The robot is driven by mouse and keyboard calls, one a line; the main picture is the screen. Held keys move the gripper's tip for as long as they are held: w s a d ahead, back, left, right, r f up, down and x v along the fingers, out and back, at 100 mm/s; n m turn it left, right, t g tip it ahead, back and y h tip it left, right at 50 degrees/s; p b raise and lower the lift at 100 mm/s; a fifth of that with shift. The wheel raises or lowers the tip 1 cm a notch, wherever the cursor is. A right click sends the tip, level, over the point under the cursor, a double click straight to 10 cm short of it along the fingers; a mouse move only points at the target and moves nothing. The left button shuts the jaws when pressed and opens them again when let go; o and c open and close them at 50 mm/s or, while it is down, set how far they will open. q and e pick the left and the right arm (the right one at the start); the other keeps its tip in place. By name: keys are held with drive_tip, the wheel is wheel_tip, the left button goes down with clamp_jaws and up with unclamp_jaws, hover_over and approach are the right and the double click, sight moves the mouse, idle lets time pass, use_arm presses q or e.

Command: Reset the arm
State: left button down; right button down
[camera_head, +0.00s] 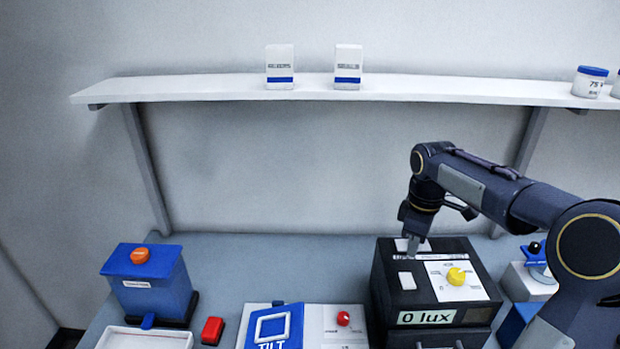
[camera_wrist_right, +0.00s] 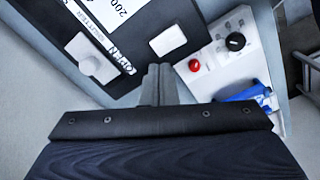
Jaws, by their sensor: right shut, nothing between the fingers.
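My right arm comes in from the right in the head view. My right gripper (camera_head: 413,248) points down over the back left part of a black box (camera_head: 385,283), near a white slider knob (camera_head: 402,244). Its fingers are shut with nothing between them. In the wrist view the shut fingers (camera_wrist_right: 158,82) show beside the box (camera_wrist_right: 130,82), apart from the white slider knob (camera_wrist_right: 92,58). I cannot tell from the head view whether the fingertips touch the box. My left gripper is not in view.
The box has a yellow knob (camera_head: 456,276) and a "0 lux" display (camera_head: 426,317). A blue bin (camera_head: 150,290), a red block (camera_head: 212,331) and a blue TILT panel (camera_head: 272,328) stand to the left. A shelf (camera_head: 200,90) hangs above.

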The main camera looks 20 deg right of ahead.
drive_tip(key=s+a+f+m+t+y+b, duration=0.1)
drive_tip(key=s+a+f+m+t+y, duration=0.1)
drive_tip(key=s+a+m, duration=0.3)
drive_tip(key=s+a+f+m+t+y+b, duration=0.1)
drive_tip(key=s+a+m, duration=0.4)
drive_tip(key=s+a, duration=0.7)
drive_tip(key=s+f+t+b, duration=0.1)
drive_tip(key=s+f+t, duration=0.1)
drive_tip(key=s, duration=0.2)
drive_tip(key=shift+s+a+t+y+b, duration=0.2)
drive_tip(key=shift+s+t+y+b, duration=0.1)
drive_tip(key=shift+t+y, duration=0.1)
